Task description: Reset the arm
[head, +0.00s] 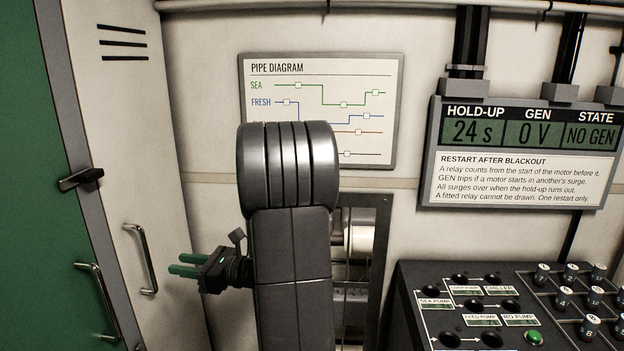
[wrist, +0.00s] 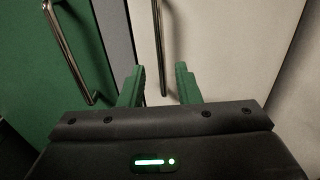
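My gripper (head: 182,264) shows in the head view left of my grey arm, its two green fingers pointing left toward the pale cabinet door. In the wrist view my gripper (wrist: 158,85) has its two green fingers spread apart. Nothing is between them but the pale door and part of its handle (wrist: 159,45) in the background. My arm stands upright in the middle of the head view and hides part of the pipe diagram (head: 320,80) and of the recess behind it.
A green door with a bar handle (head: 97,300) and a dark latch (head: 80,179) is at left. The pale cabinet door has a bar handle (head: 141,258). At right are a black control panel (head: 470,325) with sockets and numbered relays, and a status display (head: 521,130) reading 24 s, 0 V, NO GEN.

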